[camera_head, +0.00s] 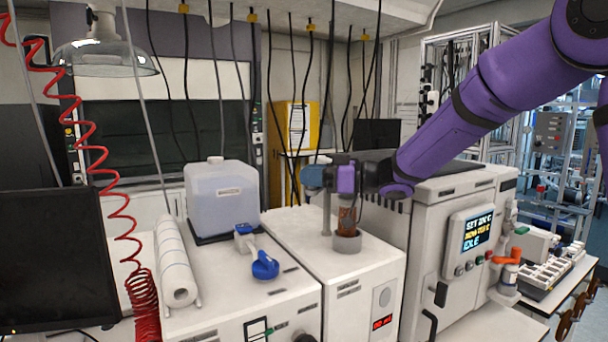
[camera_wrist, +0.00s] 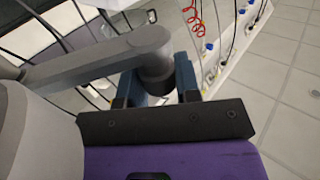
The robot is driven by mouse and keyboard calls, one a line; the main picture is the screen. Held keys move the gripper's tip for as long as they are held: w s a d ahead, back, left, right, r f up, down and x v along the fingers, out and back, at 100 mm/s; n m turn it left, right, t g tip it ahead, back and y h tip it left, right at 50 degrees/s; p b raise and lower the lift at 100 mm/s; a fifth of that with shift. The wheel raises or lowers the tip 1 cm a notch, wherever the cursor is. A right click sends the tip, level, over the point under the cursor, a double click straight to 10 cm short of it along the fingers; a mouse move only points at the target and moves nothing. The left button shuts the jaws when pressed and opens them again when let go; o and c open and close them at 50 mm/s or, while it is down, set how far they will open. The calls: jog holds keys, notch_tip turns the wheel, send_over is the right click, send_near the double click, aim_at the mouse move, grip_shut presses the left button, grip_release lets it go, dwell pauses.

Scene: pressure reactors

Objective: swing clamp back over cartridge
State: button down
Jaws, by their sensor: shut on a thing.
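The cartridge (camera_head: 347,220) is a brown, see-through upright cylinder. It stands in a round grey holder (camera_head: 347,243) on the white middle cabinet. My gripper (camera_head: 316,177), with blue fingers, is just above and left of the cartridge top in the head view. In the wrist view my gripper (camera_wrist: 158,88) is shut on the round end of the grey clamp arm (camera_wrist: 95,58), one finger on each side. The clamp arm runs off to the left there. A thin grey post (camera_head: 326,214) stands left of the cartridge. My wrist hides most of the clamp in the head view.
A translucent jug (camera_head: 222,195) and a blue-and-white tool (camera_head: 263,264) stand on the left cabinet, with a paper roll (camera_head: 174,262) at its edge. The reactor with a display (camera_head: 470,235) is close at the right. Black cables (camera_head: 293,110) hang behind.

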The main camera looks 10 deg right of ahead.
jog(key=shift+s+d+n+g+y, duration=0.2)
jog(key=shift+d+n+g, duration=0.2)
jog(key=shift+g, duration=0.3)
jog(key=shift+s+d+n+g+y, duration=0.15)
jog(key=shift+d+n+g, duration=0.1)
jog(key=shift+n+g, duration=0.35)
jog(key=c, duration=0.8)
grip_release()
jog(key=shift+r, duration=0.55)
jog(key=s+d+r, duration=0.1)
jog(key=s+r, duration=0.1)
jog(key=s, duration=0.6)
jog(key=s+d+r, duration=0.1)
jog(key=s+r, duration=0.1)
jog(key=s, duration=0.6)
jog(key=shift+d, duration=0.3)
